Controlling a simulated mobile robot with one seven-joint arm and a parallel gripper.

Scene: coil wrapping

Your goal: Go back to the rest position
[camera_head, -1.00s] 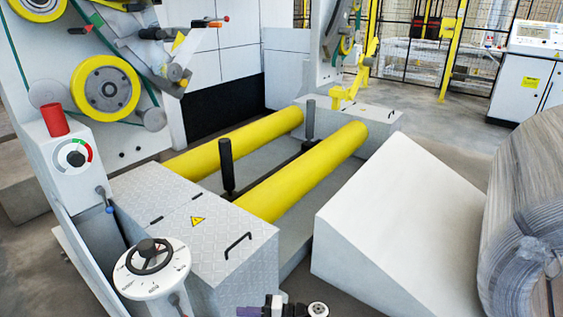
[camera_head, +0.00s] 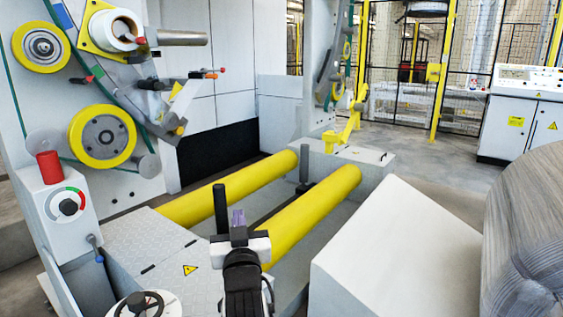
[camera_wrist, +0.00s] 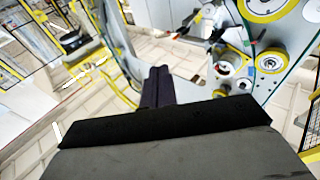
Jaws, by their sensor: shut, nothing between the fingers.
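My gripper (camera_head: 238,216) is at the lower middle of the head view, in front of the yellow rollers. Its dark purple fingers are closed together and point up and away, with nothing between them. In the wrist view the closed fingers (camera_wrist: 157,86) stand just past the dark gripper body, with open air around them. The gripper touches nothing that I can see. Part of the left roller and the black post is near it in the picture.
Two yellow rollers (camera_head: 318,212) lie between grey platforms. A white wedge ramp (camera_head: 400,255) and a wrapped coil (camera_head: 530,235) are at right. The wrapping machine with yellow wheels (camera_head: 103,137) is at left. A control cabinet (camera_head: 517,125) and fence stand behind. Floor is clear at back right.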

